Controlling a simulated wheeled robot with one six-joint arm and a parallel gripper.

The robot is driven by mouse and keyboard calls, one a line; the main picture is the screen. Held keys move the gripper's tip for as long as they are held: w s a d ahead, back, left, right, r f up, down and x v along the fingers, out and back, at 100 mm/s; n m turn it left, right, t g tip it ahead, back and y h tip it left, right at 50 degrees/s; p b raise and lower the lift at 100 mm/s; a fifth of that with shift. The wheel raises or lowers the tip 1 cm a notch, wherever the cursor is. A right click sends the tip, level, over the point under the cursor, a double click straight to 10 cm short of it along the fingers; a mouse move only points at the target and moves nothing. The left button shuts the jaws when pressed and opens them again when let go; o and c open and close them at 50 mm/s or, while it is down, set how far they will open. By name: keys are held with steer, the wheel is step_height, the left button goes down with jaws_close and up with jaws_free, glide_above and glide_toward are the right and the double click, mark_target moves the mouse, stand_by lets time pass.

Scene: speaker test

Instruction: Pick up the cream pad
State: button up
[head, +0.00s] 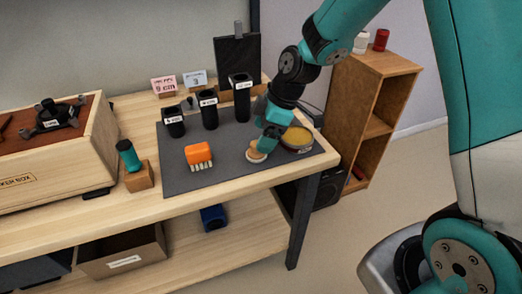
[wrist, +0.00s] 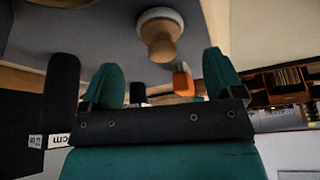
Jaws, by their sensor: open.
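The cream pad (head: 256,155) is a small round pad with a wooden knob handle. It sits on the dark grey mat (head: 228,173) near the front edge of the bench. In the wrist view the pad (wrist: 160,15) shows its pale rim and its wooden handle (wrist: 161,45), just beyond the fingertips and roughly midway between them. My gripper (head: 270,142) is right at the pad in the head view and partly covers it. In the wrist view its two teal fingers (wrist: 163,72) are apart, with nothing held between them.
A round tin with yellow contents (head: 299,138) stands close right of my gripper. An orange brush (head: 198,154) lies to the left. Several black labelled cylinders (head: 209,112) stand behind. A teal-capped bottle (head: 128,155) is on a wooden block further left. The mat's front left is clear.

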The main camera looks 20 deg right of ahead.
steer(key=x, duration=0.5)
steer(key=shift+f, duration=0.15)
steer(key=shift+c, duration=0.3)
steer(key=c, duration=0.9)
